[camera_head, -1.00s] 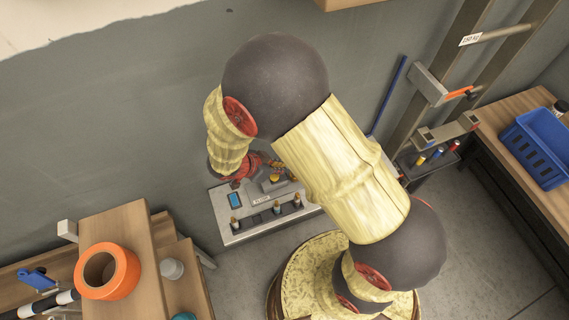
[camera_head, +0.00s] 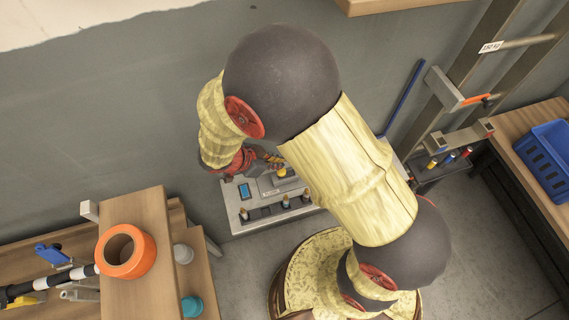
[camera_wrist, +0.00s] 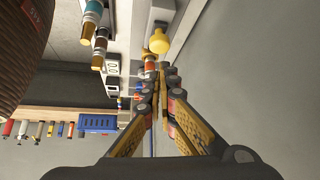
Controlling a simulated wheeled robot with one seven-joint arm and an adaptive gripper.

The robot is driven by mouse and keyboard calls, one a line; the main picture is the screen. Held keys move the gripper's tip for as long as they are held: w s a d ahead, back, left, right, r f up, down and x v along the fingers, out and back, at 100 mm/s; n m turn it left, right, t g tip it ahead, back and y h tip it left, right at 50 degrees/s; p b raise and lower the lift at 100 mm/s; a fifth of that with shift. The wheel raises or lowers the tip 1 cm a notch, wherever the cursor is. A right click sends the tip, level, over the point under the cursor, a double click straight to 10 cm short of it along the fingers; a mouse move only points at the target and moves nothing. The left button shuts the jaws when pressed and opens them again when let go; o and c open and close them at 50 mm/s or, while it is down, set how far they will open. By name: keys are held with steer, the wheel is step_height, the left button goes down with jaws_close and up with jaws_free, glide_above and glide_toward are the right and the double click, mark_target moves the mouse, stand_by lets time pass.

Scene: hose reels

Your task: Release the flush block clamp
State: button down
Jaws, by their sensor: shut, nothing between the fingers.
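A pale grey panel unit (camera_head: 232,213) stands low against the wall, with a blue screen and a row of upright plugs. A yellow knob on a grey block (camera_head: 281,173) sits near its back edge. A yellow knob (camera_wrist: 158,42) also shows close ahead in the wrist view. I cannot tell which part is the flush block clamp. My gripper (camera_head: 272,160) is over the back of the panel, partly hidden by my arm. In the wrist view my gripper (camera_wrist: 161,78) is shut and empty, its fingertips just below the yellow knob; contact cannot be told.
A wooden shelf with an orange tape roll (camera_head: 127,251) stands at the left. A bench with a blue crate (camera_head: 546,160) is at the right, beside a metal rack. The grey wall (camera_head: 120,110) is close behind the panel. Coloured plugs (camera_wrist: 91,22) line the panel's side.

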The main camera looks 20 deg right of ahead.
steer(key=v, duration=0.6)
steer(key=shift+r, duration=0.35)
steer(key=shift+s, duration=0.1)
